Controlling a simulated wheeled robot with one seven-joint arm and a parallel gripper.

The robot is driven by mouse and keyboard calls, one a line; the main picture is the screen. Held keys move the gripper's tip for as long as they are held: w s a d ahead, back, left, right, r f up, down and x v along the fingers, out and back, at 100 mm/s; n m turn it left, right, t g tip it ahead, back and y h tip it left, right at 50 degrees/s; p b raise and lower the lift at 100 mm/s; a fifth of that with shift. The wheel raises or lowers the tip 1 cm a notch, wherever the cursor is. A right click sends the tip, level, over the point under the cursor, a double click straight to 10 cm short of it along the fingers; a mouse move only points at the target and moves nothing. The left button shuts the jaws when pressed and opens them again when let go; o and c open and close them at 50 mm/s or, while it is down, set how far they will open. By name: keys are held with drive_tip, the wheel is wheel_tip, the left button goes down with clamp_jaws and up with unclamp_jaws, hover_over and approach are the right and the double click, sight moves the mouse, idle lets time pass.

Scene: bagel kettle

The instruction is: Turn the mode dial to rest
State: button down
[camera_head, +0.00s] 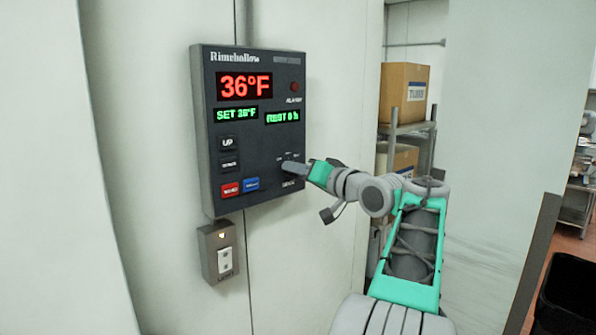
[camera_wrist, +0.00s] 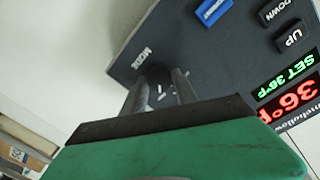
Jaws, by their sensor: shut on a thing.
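The mode dial (camera_head: 286,162) is on the lower right of a dark wall-mounted control panel (camera_head: 262,140). My gripper (camera_head: 294,168) is at the panel face, its fingers shut on the dial. In the wrist view the dial (camera_wrist: 158,78) shows between the two fingertips (camera_wrist: 160,88), beside the printed word MODE. The fingers and green gripper body hide much of the dial. Small position labels sit above it in the head view, too small to read surely, so I cannot tell which position the dial points to.
The panel shows a red 36°F display (camera_head: 244,86), a green SET display (camera_head: 236,114) and a green REST 0 h display (camera_head: 282,117). UP, red and blue buttons (camera_head: 251,184) lie left of the dial. A switch box (camera_head: 219,252) is below. Shelves with boxes (camera_head: 404,92) stand right.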

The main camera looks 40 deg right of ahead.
drive_tip(key=c, duration=1)
unclamp_jaws()
drive_tip(key=shift+o, duration=0.2)
drive_tip(key=s+b, duration=0.1)
drive_tip(key=s, duration=0.6)
drive_tip(key=shift+s+r+b, duration=0.2)
drive_tip(key=shift+s+b, duration=0.2)
drive_tip(key=shift+a, duration=0.1)
